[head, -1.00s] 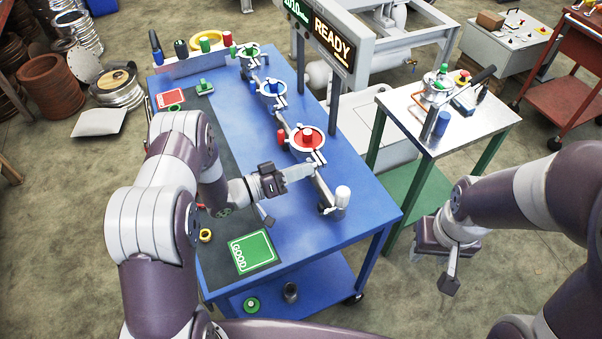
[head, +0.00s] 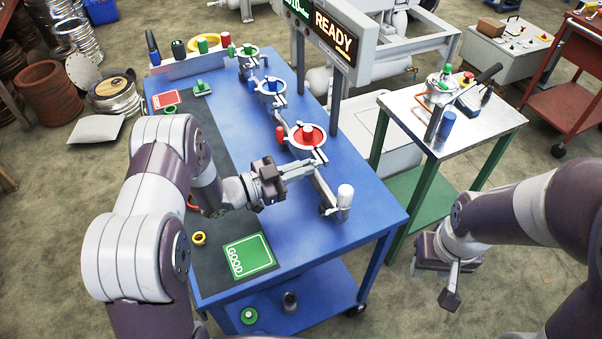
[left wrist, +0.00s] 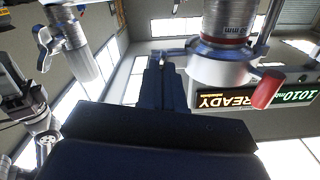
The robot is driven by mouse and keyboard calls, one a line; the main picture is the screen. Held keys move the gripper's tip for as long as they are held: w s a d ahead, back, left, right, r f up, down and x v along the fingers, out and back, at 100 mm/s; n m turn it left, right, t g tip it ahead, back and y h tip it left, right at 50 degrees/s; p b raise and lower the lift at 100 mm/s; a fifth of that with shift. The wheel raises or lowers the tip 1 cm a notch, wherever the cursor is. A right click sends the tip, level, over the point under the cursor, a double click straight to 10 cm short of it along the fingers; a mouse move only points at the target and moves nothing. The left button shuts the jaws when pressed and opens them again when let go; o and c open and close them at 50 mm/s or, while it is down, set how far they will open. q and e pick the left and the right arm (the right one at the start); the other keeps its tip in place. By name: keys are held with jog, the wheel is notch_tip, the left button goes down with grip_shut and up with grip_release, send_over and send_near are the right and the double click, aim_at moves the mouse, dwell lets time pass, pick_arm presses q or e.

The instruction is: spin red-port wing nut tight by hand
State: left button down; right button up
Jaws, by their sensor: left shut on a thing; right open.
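The red port (head: 306,136), a white clamp ring around a red centre, is nearest me in the row on the blue table. In the left wrist view its pale flange (left wrist: 220,68) hangs above, with a red handle (left wrist: 267,88) at its right. My left gripper (head: 312,164) reaches the port's near side and is shut on the small wing nut there. In the left wrist view my dark fingers (left wrist: 160,62) meet the clamp's side; they hide most of the nut. My right gripper (head: 452,285) is open and empty, right of the table.
A blue port (head: 269,89) and a green port (head: 247,53) lie farther along the pipe. A white-capped part (head: 345,195) stands close right of my left gripper. The READY display (head: 335,32) rises behind. A GOOD mat (head: 248,256) lies in front. A metal-topped side table (head: 470,125) stands right.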

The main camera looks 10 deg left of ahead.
pick_arm(q)
jog(key=shift+m+b, duration=0.8)
jog(key=shift+m, duration=0.5)
jog(key=c, duration=1.3)
grip_release()
jog(key=b+v, duration=0.1)
jog(key=v, duration=1.1)
jog(key=shift+s+a+b, duration=0.2)
jog(key=shift+a+b, duration=0.1)
jog(key=shift+b, duration=0.1)
